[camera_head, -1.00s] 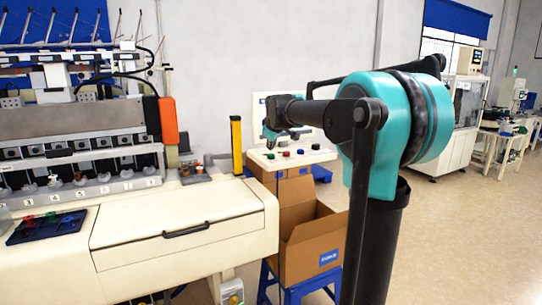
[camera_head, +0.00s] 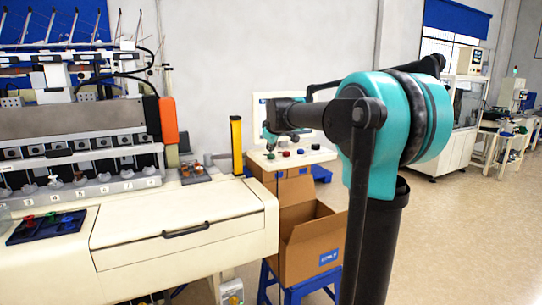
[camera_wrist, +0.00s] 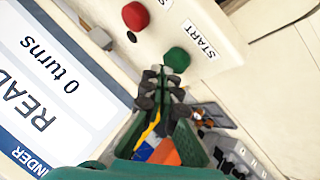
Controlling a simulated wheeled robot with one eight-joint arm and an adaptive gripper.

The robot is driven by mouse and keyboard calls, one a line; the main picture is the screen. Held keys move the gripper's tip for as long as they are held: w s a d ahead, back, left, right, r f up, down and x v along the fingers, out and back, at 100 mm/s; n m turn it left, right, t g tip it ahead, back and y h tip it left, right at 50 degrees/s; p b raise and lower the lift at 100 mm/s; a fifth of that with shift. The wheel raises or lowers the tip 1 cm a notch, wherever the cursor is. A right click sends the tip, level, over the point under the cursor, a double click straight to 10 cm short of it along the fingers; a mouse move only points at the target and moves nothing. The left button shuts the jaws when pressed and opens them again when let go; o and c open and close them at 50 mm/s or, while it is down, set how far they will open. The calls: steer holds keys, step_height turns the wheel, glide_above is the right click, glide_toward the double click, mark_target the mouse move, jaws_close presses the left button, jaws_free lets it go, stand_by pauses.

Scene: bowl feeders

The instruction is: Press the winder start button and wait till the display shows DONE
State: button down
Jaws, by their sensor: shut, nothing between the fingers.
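The green START button (camera_wrist: 176,60) sits on the cream winder panel (camera_wrist: 225,45), beside its START label. My gripper (camera_wrist: 160,76) is shut and empty, with its fingertips close to the green button; I cannot tell whether they touch it. The winder display (camera_wrist: 50,85) is lit and shows "READ", cut off at the frame edge, and "0 turns". In the head view my gripper (camera_head: 268,137) hangs over the small white winder panel (camera_head: 325,154), and its tips are hard to make out.
A red button (camera_wrist: 135,15) lies near the green one. In the head view, a red knob (camera_head: 286,153) and a black knob (camera_head: 315,147) stand on the panel. An open cardboard box (camera_head: 315,250) is below it. A yellow post (camera_head: 236,145) stands left of my gripper.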

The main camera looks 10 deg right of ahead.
mark_target(271, 155)
steer(key=shift+f, duration=0.75)
stand_by(0.7)
steer(key=shift+r, duration=1.15)
steer(key=shift+r, duration=0.1)
steer(key=shift+r, duration=2.4)
steer(key=shift+s, duration=0.1)
